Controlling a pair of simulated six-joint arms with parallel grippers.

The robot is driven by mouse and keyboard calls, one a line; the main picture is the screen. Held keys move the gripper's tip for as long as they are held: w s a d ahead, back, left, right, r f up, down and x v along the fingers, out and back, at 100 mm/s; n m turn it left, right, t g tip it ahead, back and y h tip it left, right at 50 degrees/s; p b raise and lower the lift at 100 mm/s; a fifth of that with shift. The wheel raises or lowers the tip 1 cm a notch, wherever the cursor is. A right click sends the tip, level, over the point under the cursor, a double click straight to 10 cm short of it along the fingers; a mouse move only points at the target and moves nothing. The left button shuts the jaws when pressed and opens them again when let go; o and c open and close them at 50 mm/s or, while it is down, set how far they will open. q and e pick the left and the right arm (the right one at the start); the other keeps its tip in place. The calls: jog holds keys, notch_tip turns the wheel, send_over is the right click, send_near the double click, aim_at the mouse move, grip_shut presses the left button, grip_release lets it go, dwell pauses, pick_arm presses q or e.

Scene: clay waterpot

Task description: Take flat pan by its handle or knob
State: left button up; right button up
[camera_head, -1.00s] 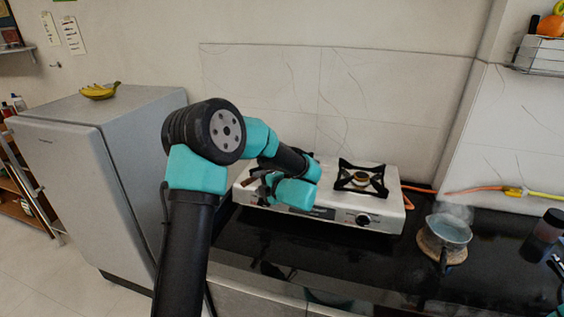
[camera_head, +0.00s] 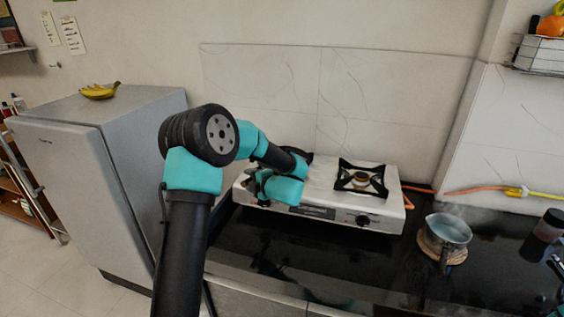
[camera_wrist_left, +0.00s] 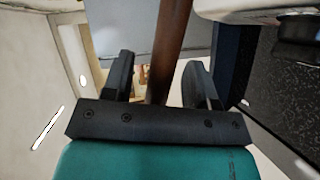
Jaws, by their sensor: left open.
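The flat pan is mostly hidden behind my left arm in the head view; a dark edge (camera_head: 305,156) that seems to be its rim shows above the left side of the stove. In the left wrist view a brown handle (camera_wrist_left: 168,45) runs between the two black fingers of my left gripper (camera_wrist_left: 159,66). The fingers are open and stand apart on either side of it. In the head view my left gripper (camera_head: 253,186) is at the stove's left front, partly covered by its own wrist. Only bits of my right arm show at the right edge; its jaws cannot be made out.
The white stove (camera_head: 335,205) has a bare right burner (camera_head: 361,179). A steaming pot (camera_head: 449,228) stands on a round wooden board (camera_head: 428,243) to the right. A dark jar (camera_head: 543,236) is farther right. A grey fridge (camera_head: 75,165) stands left. The black counter in front is mostly clear.

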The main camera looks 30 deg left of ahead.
pick_arm(q)
grip_shut()
dwell(0.6)
jog(key=shift+r, duration=0.1)
